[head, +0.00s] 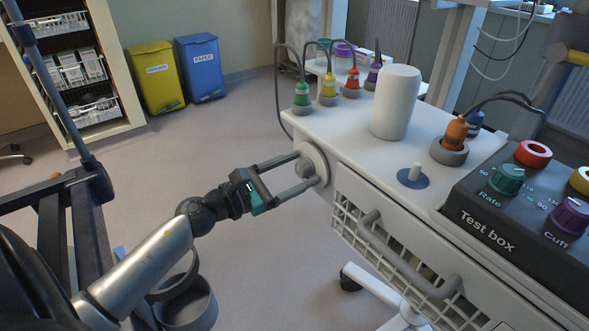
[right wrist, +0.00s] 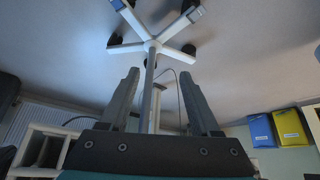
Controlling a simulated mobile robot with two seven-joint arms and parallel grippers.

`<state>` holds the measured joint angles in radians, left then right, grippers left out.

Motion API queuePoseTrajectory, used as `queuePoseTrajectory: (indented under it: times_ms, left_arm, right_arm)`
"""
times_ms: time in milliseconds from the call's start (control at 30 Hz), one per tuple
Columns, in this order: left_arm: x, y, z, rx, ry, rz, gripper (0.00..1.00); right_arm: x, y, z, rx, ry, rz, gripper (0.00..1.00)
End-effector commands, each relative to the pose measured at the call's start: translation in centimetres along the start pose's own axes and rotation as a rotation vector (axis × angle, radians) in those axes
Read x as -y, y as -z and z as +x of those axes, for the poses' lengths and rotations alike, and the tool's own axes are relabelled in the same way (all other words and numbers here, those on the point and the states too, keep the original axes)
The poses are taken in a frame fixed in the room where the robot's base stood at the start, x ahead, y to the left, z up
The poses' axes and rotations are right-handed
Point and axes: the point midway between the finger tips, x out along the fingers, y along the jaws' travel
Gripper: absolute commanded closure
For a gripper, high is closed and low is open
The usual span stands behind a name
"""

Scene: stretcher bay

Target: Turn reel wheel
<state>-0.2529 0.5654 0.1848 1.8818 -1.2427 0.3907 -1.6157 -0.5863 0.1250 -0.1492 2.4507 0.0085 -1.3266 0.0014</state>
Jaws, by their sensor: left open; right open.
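The reel wheel (head: 317,158) is a pale round disc on the left end of the white cart, with a grey knob standing out from it. My left gripper (head: 308,168) is open at the wheel. Its two long fingers reach to either side of the knob, and the tips overlap the disc in the head view. I cannot tell whether they touch it. My right gripper (right wrist: 160,74) is open and empty in the right wrist view, apart from the wheel, and does not show in the head view.
The cart (head: 350,150) carries coloured connectors, a white cylinder (head: 396,102) and a test box (head: 500,225). A wire basket with a handle (head: 400,255) hangs on its front. Yellow (head: 156,76) and blue (head: 199,68) bins stand behind. A wheeled stand base (right wrist: 150,45) shows in the right wrist view.

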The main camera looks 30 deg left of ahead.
Motion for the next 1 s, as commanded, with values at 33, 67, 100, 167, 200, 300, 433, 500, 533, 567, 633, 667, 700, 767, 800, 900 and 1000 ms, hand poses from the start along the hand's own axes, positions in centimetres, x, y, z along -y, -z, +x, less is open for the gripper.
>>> queuePoseTrajectory:
  times_ms: [33,67,100,167,200,300,433,500,533,567,633,667,700,767,800,900,1000]
  left_arm:
    - [0.0,0.0,-0.1,0.000,0.000,-0.001,0.26]
    - [0.0,0.0,-0.1,0.000,0.000,-0.002,0.26]
    - [0.0,0.1,-0.3,-0.001,0.000,-0.003,0.26]
    - [0.0,0.1,-0.7,-0.001,-0.001,-0.004,0.26]
    - [0.0,0.1,-1.1,-0.002,-0.002,-0.004,0.26]
    - [0.1,0.1,-2.5,-0.003,-0.001,-0.004,0.26]
    - [0.1,0.1,-5.0,-0.003,-0.001,-0.004,0.26]
    - [0.1,0.1,-6.5,-0.003,-0.002,-0.006,0.26]
    - [0.0,0.1,-7.1,-0.004,-0.003,-0.004,0.26]
    - [0.1,0.1,-7.8,-0.004,-0.002,-0.005,0.26]
    - [0.0,0.1,-9.3,-0.004,-0.004,-0.005,0.26]
    - [0.0,0.0,-9.9,-0.003,-0.003,-0.005,0.26]
    - [0.0,0.0,-10.7,-0.004,-0.002,-0.002,0.26]
    - [0.0,0.0,-11.9,-0.003,-0.002,-0.004,0.26]
    - [0.0,0.0,-12.5,-0.003,-0.002,-0.002,0.26]
    - [0.0,0.0,-13.9,-0.002,-0.002,-0.001,0.26]
    - [0.0,0.0,-14.8,-0.001,-0.001,-0.002,0.26]
  right_arm:
    - [0.0,0.0,0.0,0.000,0.000,0.000,0.36]
    - [0.0,0.0,0.0,0.000,0.000,0.000,0.36]
    - [0.0,0.0,0.0,0.000,0.000,0.000,0.36]
    - [0.0,0.0,0.0,0.001,-0.001,0.000,0.36]
    - [0.0,0.0,0.0,0.002,-0.001,0.000,0.36]
    - [-0.1,-0.1,-0.1,0.005,-0.001,0.000,0.36]
    - [-0.1,-0.3,-0.2,0.021,-0.004,0.000,0.36]
    - [-0.4,-0.5,-0.5,0.039,-0.012,0.004,0.36]
    - [-0.7,-0.4,-0.8,0.046,-0.017,0.007,0.36]
    - [-0.8,-0.4,-0.9,0.052,-0.020,0.009,0.36]
    - [-1.0,-0.7,-1.2,0.076,-0.025,0.012,0.36]
    - [-1.1,-0.9,-1.4,0.088,-0.028,0.013,0.36]
    - [-1.2,-1.0,-1.5,0.100,-0.030,0.014,0.36]
    - [-1.1,-1.2,-1.1,0.105,-0.029,0.013,0.36]
    - [-1.1,-1.3,-0.9,0.109,-0.029,0.013,0.36]
    - [-1.1,-1.4,-0.6,0.115,-0.028,0.012,0.36]
    - [-1.1,-1.5,-0.3,0.117,-0.027,0.012,0.36]
